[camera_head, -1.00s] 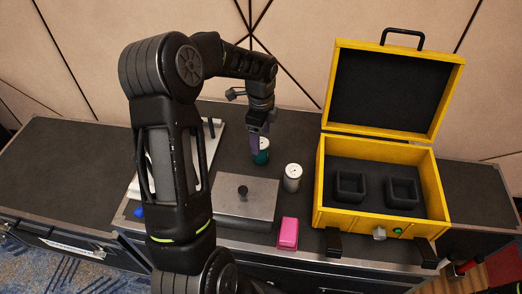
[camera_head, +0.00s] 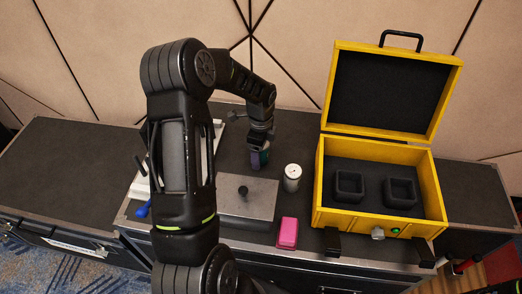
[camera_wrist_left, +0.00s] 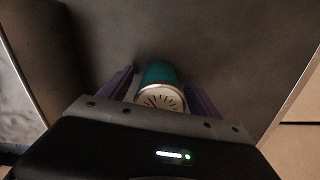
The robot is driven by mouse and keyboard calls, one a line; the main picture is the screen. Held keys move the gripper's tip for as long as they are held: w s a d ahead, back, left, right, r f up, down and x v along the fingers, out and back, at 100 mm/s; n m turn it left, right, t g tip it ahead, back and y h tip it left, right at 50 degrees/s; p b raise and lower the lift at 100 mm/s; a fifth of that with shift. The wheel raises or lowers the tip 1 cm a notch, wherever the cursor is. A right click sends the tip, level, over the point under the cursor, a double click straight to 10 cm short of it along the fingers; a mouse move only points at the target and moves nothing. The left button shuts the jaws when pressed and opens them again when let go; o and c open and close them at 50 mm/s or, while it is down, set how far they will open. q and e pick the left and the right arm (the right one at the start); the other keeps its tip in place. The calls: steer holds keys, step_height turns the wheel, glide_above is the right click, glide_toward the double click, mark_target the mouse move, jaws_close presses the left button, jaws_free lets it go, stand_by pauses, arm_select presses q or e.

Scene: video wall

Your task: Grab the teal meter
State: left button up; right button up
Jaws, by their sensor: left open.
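The teal meter (camera_wrist_left: 160,78) stands between the two purple fingers of my left gripper (camera_wrist_left: 160,92) in the left wrist view. Its white dial with a red needle faces the camera, and its lower part is hidden by the gripper body. Gaps show between the fingers and the meter. In the head view my left gripper (camera_head: 260,158) points down around the teal meter (camera_head: 264,159), which is mostly hidden. The gripper is open. My right gripper is not in view.
A white meter (camera_head: 292,177) stands right of the gripper. A grey plate with a black knob (camera_head: 240,208) and a pink block (camera_head: 288,233) lie in front. An open yellow case (camera_head: 325,190) with two dark holders stands at the right. A blue item (camera_head: 143,211) lies at the left.

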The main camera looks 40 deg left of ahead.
arm_select(q)
steer(key=shift+c, duration=0.5)
jaws_close()
stand_by(0.7)
